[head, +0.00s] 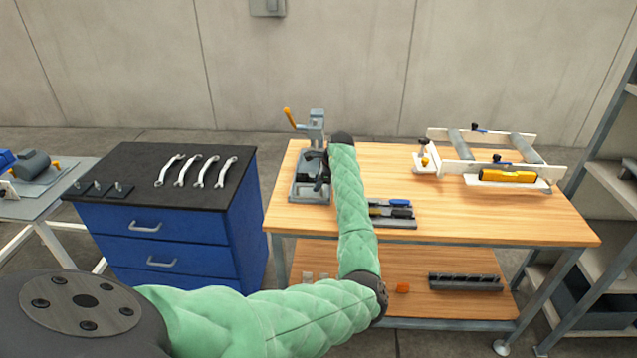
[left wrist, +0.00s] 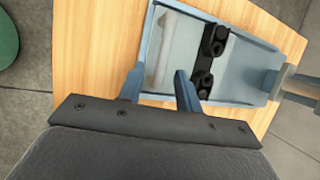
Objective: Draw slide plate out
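A small grey bench fixture with an upright post and an orange lever (head: 288,116) stands at the left end of the wooden workbench. Its grey base (head: 309,197) has a low rim and also shows in the left wrist view (left wrist: 250,62). Inside the rim lie a pale flat plate (left wrist: 187,42), a whitish bar (left wrist: 164,50) and a black part with round knobs (left wrist: 210,62). I cannot tell which is the slide plate. My left gripper (left wrist: 160,76) is open at the base's near edge, its fingers apart, with the bar's near end between them in the picture; contact is unclear. My right gripper is out of view.
A blue drawer cabinet (head: 160,240) with several wrenches (head: 197,171) on top stands left of the bench.

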